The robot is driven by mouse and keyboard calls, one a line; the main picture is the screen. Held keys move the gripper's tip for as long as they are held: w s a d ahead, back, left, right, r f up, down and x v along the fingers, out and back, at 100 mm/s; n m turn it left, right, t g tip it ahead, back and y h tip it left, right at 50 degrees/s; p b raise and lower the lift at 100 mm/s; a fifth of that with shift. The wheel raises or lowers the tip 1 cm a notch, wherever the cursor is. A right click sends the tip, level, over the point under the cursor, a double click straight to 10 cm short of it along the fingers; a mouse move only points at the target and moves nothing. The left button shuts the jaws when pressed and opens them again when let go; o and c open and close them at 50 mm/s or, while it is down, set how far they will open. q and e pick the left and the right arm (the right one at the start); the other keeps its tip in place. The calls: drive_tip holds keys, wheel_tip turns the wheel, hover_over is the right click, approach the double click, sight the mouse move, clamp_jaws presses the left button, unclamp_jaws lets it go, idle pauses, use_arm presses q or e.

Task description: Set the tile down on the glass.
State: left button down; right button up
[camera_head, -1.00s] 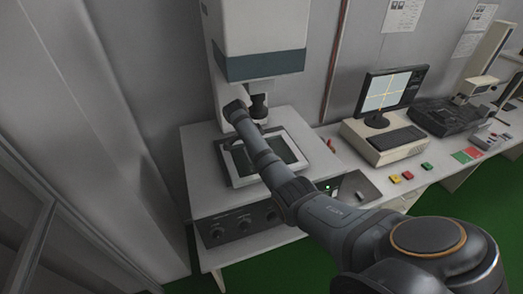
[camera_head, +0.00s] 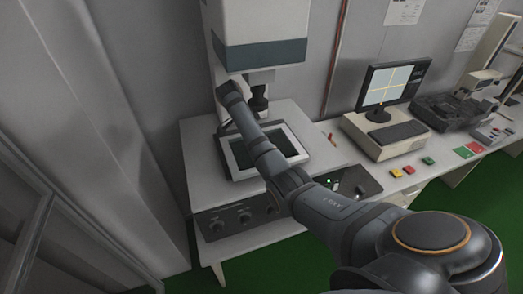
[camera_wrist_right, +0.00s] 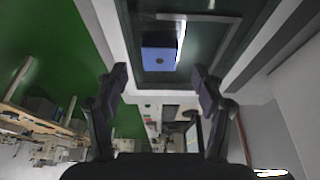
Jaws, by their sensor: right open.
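The dark glass (camera_head: 291,142) lies in a pale frame on the machine's table, under its column. My right arm reaches across it and hides the right gripper and the tile in the head view. In the right wrist view my right gripper (camera_wrist_right: 161,83) is open, its two fingers apart with nothing between them. The blue tile (camera_wrist_right: 158,60), with a small dark dot, shows beyond the fingertips, against the dark glass (camera_wrist_right: 215,33), and appears to rest on it. A bright streak runs beside the tile. My left gripper is not in view.
The machine's head (camera_head: 258,40) and dark lens (camera_head: 259,98) hang close to my right arm above the glass. To the right stand a monitor (camera_head: 392,85), a keyboard (camera_head: 398,135) and small coloured blocks (camera_head: 428,161). The wall is close behind.

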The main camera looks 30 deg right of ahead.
drive_tip(key=w+a+b, duration=0.3)
drive_tip(key=a, duration=0.9)
drive_tip(key=shift+r, duration=0.35)
drive_tip(key=shift+s+f, duration=0.1)
